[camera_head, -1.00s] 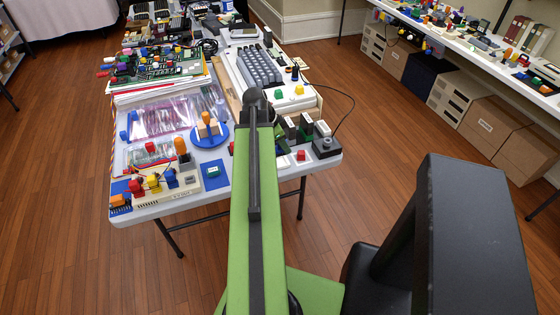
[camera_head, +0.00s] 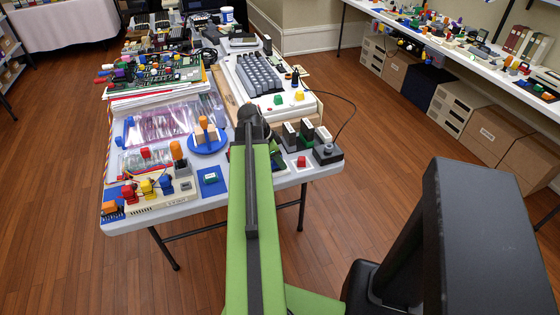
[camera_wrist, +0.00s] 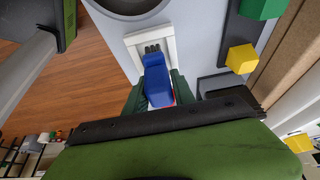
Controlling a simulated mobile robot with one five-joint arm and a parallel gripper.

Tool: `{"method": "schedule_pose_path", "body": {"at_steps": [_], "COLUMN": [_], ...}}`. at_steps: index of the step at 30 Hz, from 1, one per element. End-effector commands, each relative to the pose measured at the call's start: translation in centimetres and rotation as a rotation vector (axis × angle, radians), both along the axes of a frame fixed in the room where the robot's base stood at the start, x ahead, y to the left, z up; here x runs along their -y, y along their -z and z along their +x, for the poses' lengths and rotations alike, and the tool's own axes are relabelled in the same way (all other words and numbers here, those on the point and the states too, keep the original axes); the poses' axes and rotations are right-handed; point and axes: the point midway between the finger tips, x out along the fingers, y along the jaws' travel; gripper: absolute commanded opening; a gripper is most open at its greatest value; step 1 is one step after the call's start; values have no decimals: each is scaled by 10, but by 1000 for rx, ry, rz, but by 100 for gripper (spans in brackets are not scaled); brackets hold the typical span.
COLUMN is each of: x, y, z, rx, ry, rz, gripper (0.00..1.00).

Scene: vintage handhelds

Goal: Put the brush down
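In the wrist view a small blue brush (camera_wrist: 156,82) with dark bristles at its far end sits between the two dark green fingers of my gripper (camera_wrist: 158,92). The fingers lie against both its sides. The bristle end overlaps a white square frame (camera_wrist: 132,40) on the light grey surface; I cannot tell whether it touches it. A bit of red shows beside the brush's near end. In the head view my green arm reaches over the near edge of the table (camera_head: 215,202), and it hides the gripper and brush.
In the wrist view a yellow block (camera_wrist: 242,58) and a green block (camera_wrist: 262,8) are to the right. In the head view a blue round stand (camera_head: 207,143) is left of my arm, and a grey joystick box (camera_head: 327,153) is to its right. The table is crowded.

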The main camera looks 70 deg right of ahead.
Motion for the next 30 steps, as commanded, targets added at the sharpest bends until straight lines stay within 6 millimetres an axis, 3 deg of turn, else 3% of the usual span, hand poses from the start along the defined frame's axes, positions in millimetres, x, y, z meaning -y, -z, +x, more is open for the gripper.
{"method": "schedule_pose_path", "body": {"at_steps": [4,17,23,30], "x": [0,-1,-9,-23], "y": [0,-11,-45,-98], "z": [0,1,10,27], "rx": [0,0,-1,0], "ry": [0,1,0,0], "rz": [0,0,1,0], "gripper": [49,49,49,49]}}
